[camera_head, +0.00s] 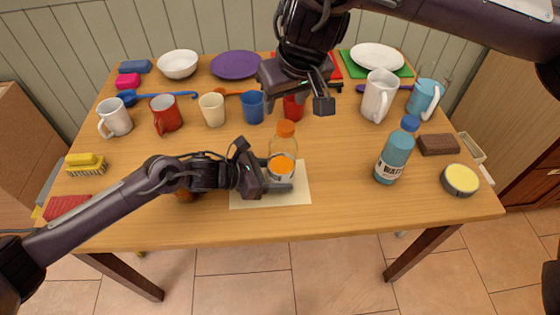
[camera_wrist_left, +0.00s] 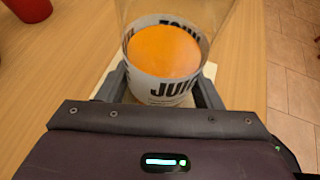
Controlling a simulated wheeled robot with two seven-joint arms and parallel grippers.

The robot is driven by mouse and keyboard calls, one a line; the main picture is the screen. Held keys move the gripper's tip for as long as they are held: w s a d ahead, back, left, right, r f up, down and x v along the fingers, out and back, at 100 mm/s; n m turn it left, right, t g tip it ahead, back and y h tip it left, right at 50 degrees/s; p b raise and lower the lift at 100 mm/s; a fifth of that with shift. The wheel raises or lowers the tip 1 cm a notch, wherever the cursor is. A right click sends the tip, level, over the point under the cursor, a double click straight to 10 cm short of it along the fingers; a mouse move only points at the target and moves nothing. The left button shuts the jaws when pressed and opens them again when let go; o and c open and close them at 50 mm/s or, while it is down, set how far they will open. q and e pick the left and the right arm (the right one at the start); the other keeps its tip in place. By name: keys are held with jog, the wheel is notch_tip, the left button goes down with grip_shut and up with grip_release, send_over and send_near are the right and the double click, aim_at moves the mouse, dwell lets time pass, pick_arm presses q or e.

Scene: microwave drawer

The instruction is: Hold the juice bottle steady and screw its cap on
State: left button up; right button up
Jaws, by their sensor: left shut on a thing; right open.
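The clear juice bottle (camera_head: 283,148) stands upright on a pale mat (camera_head: 242,198), with orange juice low inside. Its white label and the orange juice surface (camera_wrist_left: 166,50) show in the left wrist view. My left gripper (camera_head: 279,184) is shut on the bottle's lower part, one finger on each side of the label. The orange cap (camera_head: 285,128) sits at the bottle's top; I cannot tell whether it is threaded. My right gripper (camera_head: 298,96) is open and empty, above and behind the bottle, apart from the cap.
Several mugs and cups stand behind, including a red cup (camera_head: 293,106) near my right gripper and a blue cup (camera_head: 252,106). A blue bottle (camera_head: 396,155) stands right, near a yellow-topped tin (camera_head: 460,179). Table space between the mat and blue bottle is clear.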

dwell(0.3)
pick_arm(q)
jog(key=o, duration=1.5)
jog(key=v, duration=1.2)
